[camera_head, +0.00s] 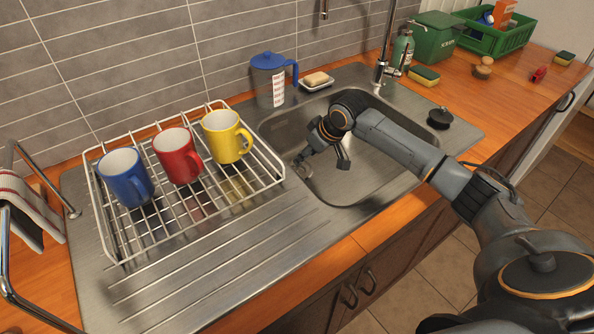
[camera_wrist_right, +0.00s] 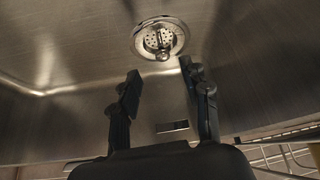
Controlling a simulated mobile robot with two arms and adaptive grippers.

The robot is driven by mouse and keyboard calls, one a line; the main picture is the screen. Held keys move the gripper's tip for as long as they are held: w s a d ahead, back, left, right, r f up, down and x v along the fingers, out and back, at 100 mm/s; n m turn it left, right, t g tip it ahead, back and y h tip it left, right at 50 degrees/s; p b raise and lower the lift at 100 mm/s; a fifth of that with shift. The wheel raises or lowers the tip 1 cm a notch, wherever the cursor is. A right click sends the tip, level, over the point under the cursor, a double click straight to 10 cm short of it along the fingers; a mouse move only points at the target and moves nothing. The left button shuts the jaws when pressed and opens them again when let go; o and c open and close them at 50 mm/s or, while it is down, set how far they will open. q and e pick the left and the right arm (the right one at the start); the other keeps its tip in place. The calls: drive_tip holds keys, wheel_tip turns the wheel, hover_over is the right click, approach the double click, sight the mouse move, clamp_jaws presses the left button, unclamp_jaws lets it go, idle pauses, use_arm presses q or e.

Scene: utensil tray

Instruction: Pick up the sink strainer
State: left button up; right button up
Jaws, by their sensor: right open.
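The sink strainer (camera_wrist_right: 160,38) is a round metal piece with holes and a small knob, seated in the drain at the sink bottom in the right wrist view. My right gripper (camera_wrist_right: 160,72) is open and empty, with its two dark fingers pointing toward the strainer and apart from it. In the head view my right gripper (camera_head: 303,165) is down in the steel sink (camera_head: 375,178), near its left side. The strainer cannot be made out in the head view. My left gripper is not in view.
A white rack (camera_head: 200,208) with blue (camera_head: 125,178), red (camera_head: 178,157) and yellow (camera_head: 226,137) mugs stands left of the sink. A jug (camera_head: 269,82) and soap dish (camera_head: 316,83) stand behind it. A tap (camera_head: 386,50) is at the back; a black plug (camera_head: 440,118) is on the right rim.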

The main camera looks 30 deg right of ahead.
sight(297, 168)
drive_tip(key=x, duration=0.5)
drive_tip(key=shift+w+a, duration=0.1)
drive_tip(key=shift+a, duration=0.15)
drive_tip(key=shift+c, duration=0.4)
clamp_jaws()
